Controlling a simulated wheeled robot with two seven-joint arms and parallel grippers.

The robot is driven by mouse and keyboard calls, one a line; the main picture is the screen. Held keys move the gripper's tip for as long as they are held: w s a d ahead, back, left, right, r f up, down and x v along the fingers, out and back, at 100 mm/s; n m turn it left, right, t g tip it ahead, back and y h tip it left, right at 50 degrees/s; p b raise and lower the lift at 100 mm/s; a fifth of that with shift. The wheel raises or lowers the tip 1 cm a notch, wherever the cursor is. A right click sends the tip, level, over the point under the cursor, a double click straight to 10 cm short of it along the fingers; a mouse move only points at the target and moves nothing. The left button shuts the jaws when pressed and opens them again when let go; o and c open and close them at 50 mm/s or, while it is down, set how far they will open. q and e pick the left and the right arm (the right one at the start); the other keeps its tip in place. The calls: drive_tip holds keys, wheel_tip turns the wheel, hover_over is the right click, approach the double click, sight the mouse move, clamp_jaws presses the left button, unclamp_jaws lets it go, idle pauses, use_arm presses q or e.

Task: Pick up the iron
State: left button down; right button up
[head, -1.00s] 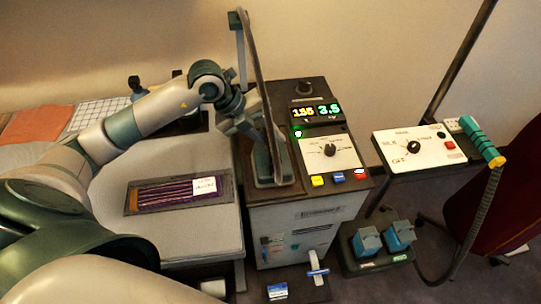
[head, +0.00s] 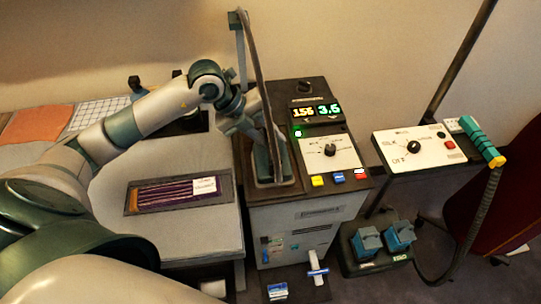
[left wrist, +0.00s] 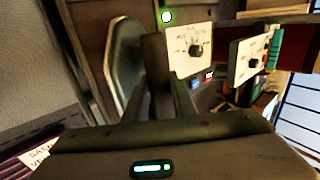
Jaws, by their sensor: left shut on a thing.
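The iron (head: 264,163) has a teal-grey body and stands in a dark recess on the left of the control unit's top. My left gripper (head: 249,128) reaches it from the left and is shut on its dark handle. In the left wrist view the iron's pale green-grey plate (left wrist: 126,66) is left of the dark handle (left wrist: 156,62). The left gripper's fingers (left wrist: 165,103) meet around the handle there. The gripper hides part of the iron. I cannot tell whether the iron has left its rest. My right gripper is not in view.
The control unit (head: 318,205) has a lit display and coloured buttons. A dark hose (head: 258,60) rises over the iron. A pale table (head: 185,235) with a framed purple cloth (head: 165,195) lies left. A second panel (head: 415,142) and blue pedals (head: 399,236) are right.

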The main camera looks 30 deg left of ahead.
use_arm(q)
drive_tip(key=shift+w+r, duration=0.1)
drive_tip(key=shift+r, duration=0.1)
idle(0.6)
